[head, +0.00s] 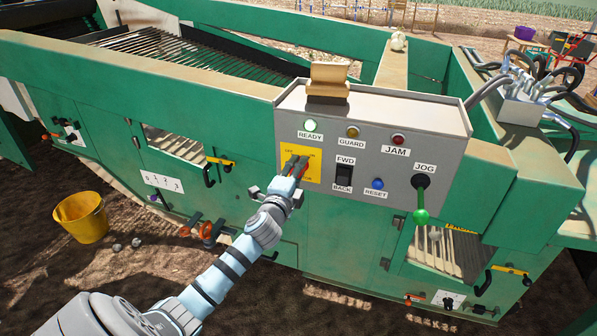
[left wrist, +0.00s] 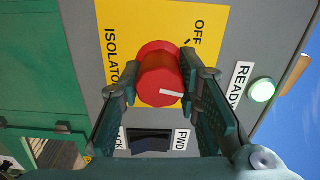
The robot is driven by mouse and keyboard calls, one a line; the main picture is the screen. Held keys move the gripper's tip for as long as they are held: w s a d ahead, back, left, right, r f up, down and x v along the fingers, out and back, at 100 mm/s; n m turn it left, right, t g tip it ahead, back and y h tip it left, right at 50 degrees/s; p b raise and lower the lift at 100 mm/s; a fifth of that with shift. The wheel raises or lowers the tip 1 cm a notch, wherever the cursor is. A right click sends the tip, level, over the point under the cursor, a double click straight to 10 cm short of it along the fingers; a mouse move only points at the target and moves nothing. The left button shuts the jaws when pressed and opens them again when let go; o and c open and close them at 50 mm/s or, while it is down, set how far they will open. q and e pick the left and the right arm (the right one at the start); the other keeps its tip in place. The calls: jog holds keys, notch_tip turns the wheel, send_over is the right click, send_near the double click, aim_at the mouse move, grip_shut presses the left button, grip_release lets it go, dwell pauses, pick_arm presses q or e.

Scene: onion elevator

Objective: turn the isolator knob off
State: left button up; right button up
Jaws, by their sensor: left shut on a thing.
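The red isolator knob (left wrist: 158,72) sits on a yellow plate (left wrist: 120,22) marked ISOLATOR and OFF, on the grey control box (head: 385,109). A short white mark on the knob's face points toward the READY lamp side in the left wrist view, not straight at the word OFF. My left gripper (head: 297,165) is at the yellow plate, with one finger on each side of the knob, shut on it. In the head view the fingers hide most of the knob. My right gripper is not in view.
The box also carries a lit green READY lamp (head: 311,125), a GUARD lamp (head: 352,131), a JAM lamp (head: 398,139), a black FWD/BACK switch (head: 344,174), a blue RESET button (head: 377,183) and a green-tipped JOG lever (head: 420,214). A yellow bucket (head: 80,217) stands on the soil.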

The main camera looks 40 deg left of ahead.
pick_arm(q)
jog(key=n+b, duration=0.1)
jog(key=n, duration=0.4)
jog(key=shift+n, duration=0.3)
jog(key=n+b, duration=0.1)
jog(key=n, duration=0.4)
jog(key=shift+n, duration=0.4)
jog(key=o, duration=1.1)
jog(key=shift+o, duration=0.2)
jog(key=shift+s, duration=0.1)
jog(key=v, duration=1.2)
